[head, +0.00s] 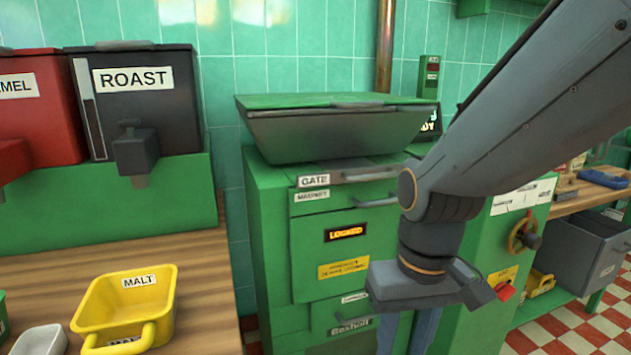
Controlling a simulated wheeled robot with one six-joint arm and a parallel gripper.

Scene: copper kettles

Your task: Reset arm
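My arm reaches in from the upper right in the head view, and my gripper (424,284) hangs downward in front of the green mill cabinet. Its wide grey body shows, with blue-grey parts below it that run out of the bottom of the picture. The fingertips are not visible, so I cannot tell whether it is open or shut. I see nothing held in the visible part.
The green cabinet (270,235) has a hopper (335,135) and a lit "LOCKED" panel (345,232). A yellow MALT scoop (125,305) sits on the wooden counter (205,290). A black ROAST bin (140,100) stands above.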

